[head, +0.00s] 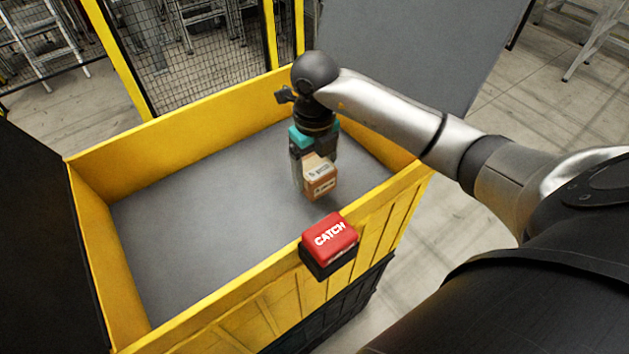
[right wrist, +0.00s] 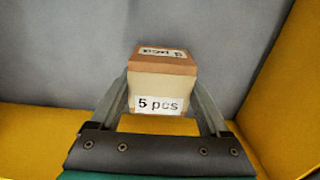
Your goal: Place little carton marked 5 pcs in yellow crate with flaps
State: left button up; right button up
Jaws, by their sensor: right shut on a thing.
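The little carton (head: 320,179) is brown with a pale side. In the right wrist view the carton (right wrist: 162,80) shows a "5 pcs" label facing the camera. My right gripper (head: 314,180) points down inside the yellow crate (head: 190,122), in its right part. In the right wrist view the gripper's fingers (right wrist: 162,100) are shut on the carton's two sides. The carton's height above the grey crate floor is hard to judge. My left gripper is not in view.
The crate's grey floor (head: 200,220) is bare to the left of the carton. A mesh fence (head: 220,50) stands behind the crate.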

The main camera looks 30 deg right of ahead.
aim_at(315, 166)
jog(key=shift+f, duration=1.85)
jog(key=shift+f, duration=0.15)
jog(key=o, duration=1.4)
jog(key=shift+c, duration=0.2)
notch_tip(315, 166, up, 12)
jog(key=shift+r, duration=0.2)
